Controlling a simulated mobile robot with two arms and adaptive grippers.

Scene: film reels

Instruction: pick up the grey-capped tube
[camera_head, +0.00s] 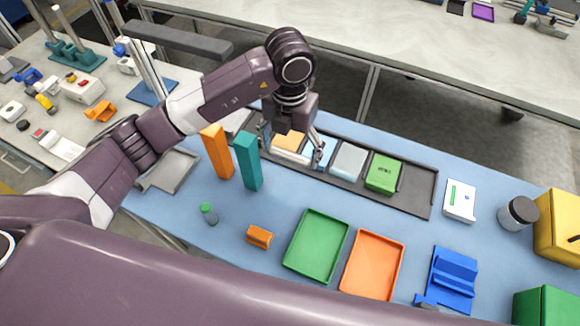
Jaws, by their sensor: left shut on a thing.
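A small upright cylinder (209,213) with a green top and greyish lower part stands on the blue mat at the left; I cannot make out a grey cap on it. A clear jar with a dark grey lid (518,213) is at the right. My left gripper (292,146) is over the long dark tray, far from both, its fingers either side of a tan-topped white block (288,142). It is shut on this block, which is low at the tray; I cannot tell whether it is lifted. My right gripper is out of view.
The dark tray (423,190) also holds blue, pale grey and green blocks. Tall orange (217,152) and teal (249,162) blocks stand left of the gripper. Green (316,245) and orange (371,264) trays lie in front. An orange piece (259,236) lies near the cylinder.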

